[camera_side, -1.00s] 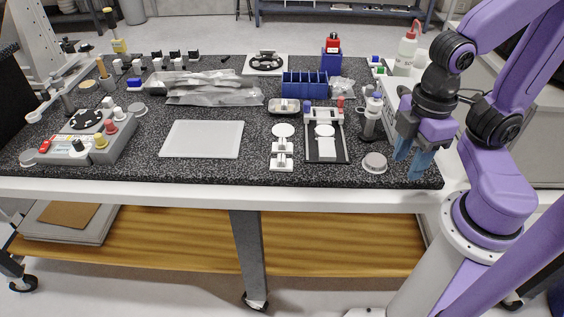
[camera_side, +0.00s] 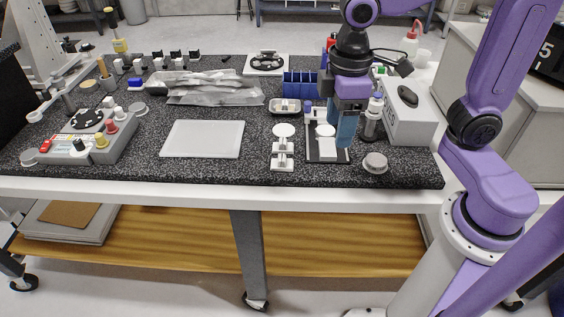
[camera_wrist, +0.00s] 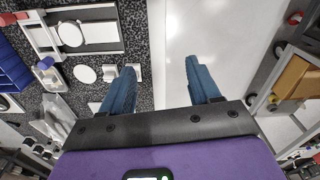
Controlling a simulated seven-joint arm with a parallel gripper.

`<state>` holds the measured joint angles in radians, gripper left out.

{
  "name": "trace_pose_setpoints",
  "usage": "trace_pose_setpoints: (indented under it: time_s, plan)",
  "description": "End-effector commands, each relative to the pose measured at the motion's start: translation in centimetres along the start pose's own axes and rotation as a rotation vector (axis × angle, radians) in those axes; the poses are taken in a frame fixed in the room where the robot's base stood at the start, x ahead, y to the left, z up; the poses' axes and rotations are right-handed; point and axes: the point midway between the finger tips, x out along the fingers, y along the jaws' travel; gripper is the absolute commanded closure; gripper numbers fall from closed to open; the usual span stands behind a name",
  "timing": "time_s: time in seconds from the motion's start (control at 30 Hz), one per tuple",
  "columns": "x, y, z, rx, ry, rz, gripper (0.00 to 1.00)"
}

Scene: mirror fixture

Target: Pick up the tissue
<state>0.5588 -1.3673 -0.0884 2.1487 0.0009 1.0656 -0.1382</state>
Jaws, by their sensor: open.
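No loose tissue can be made out with certainty. A white box (camera_side: 411,125) with a dark oval on top stands at the right of the table; it may be a tissue box, but I cannot tell what the oval is. My gripper (camera_side: 345,142) points down in the side view, in front of the black-framed fixture and left of the white box. In the wrist view my gripper (camera_wrist: 160,80) has its two blue fingers apart with nothing between them. The white box cannot be clearly identified in the wrist view.
A black-framed fixture (camera_side: 314,153) and small white stages (camera_side: 282,162) are near the gripper. A round grey disc (camera_side: 375,163) lies near the front edge. A blue rack (camera_side: 299,82), clear bags (camera_side: 215,96) and a white plate (camera_side: 202,139) are further left. A bottle (camera_side: 411,42) stands behind.

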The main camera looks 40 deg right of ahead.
Motion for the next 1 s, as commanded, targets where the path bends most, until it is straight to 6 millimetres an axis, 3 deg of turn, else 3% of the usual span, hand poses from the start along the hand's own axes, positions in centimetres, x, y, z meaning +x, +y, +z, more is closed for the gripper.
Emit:
trace_pose_setpoints:
  time_s: [0.1, 0.3, 0.5, 0.63, 0.77, 1.0]
  plan:
    - [-0.8, 2.2, -2.9, 0.041, -0.004, 0.001, 0.38]
    - [-1.9, 5.9, -6.5, 0.104, -0.01, 0.001, 0.38]
    - [-2.5, 8.6, -8.6, 0.147, -0.015, 0.0, 0.38]
    - [-2.7, 9.3, -9.0, 0.159, -0.016, 0.0, 0.38]
    - [-1.7, 9.5, -9.0, 0.161, -0.02, -0.001, 0.38]
    - [2.7, 9.4, -8.9, 0.161, -0.022, -0.002, 0.38]
